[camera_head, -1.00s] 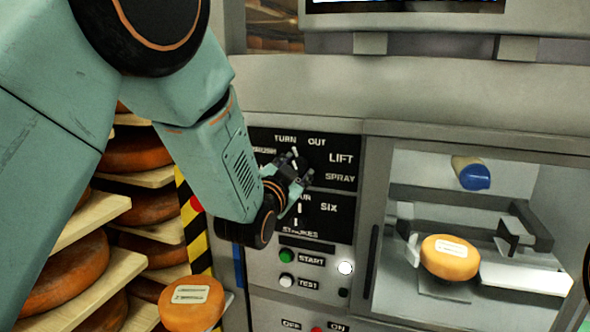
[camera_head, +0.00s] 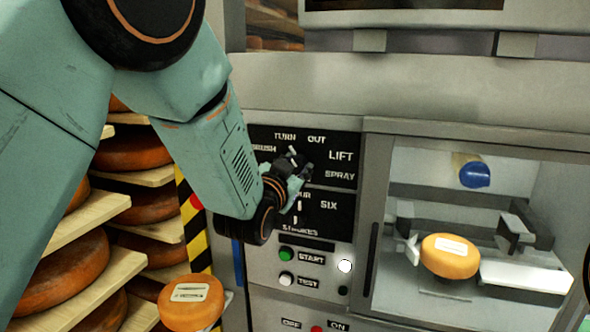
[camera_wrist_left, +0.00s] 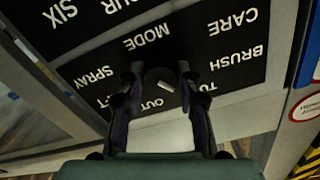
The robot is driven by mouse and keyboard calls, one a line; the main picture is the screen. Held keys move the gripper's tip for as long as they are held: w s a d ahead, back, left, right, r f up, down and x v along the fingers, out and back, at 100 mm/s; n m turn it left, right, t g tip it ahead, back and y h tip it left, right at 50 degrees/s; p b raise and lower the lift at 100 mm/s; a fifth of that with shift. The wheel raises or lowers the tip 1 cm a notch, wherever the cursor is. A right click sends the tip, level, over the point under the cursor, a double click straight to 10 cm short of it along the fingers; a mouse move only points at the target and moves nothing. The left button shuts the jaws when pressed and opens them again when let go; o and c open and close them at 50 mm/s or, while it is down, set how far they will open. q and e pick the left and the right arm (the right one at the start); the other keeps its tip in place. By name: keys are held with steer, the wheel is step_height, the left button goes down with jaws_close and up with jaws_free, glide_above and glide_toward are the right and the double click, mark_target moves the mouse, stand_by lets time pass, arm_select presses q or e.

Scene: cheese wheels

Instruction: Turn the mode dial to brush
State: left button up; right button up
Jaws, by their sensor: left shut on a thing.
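The mode dial (camera_wrist_left: 160,79) is a dark round knob with a white pointer mark, on a black panel. My left gripper (camera_wrist_left: 160,72) is shut on it, with one finger on each side. In the head view the gripper (camera_head: 298,166) covers most of the dial, and only a white mark (camera_head: 292,150) shows above the fingers. The mark appears to lean toward the TURN label (camera_head: 285,136), but I cannot tell its exact setting. The BRUSH label (camera_wrist_left: 236,57) is clear in the wrist view and partly hidden behind my arm in the head view. My right gripper is not in view.
Below is a strokes dial (camera_head: 299,207), then a green START button (camera_head: 287,254) and a white TEST button (camera_head: 286,280). A glazed chamber at right holds an orange cheese wheel (camera_head: 450,262). Shelves of cheese (camera_head: 135,153) stand at left, beside a striped post (camera_head: 194,225).

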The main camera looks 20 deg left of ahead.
arm_select(q)
steer(key=shift+r+n+b, duration=0.1)
steer(key=shift+n+b, duration=0.6)
steer(key=shift+n, duration=2.4)
steer(key=o, duration=1.1)
steer(key=shift+s, duration=0.2)
steer(key=shift+o, duration=0.2)
steer(key=shift+w, duration=0.1)
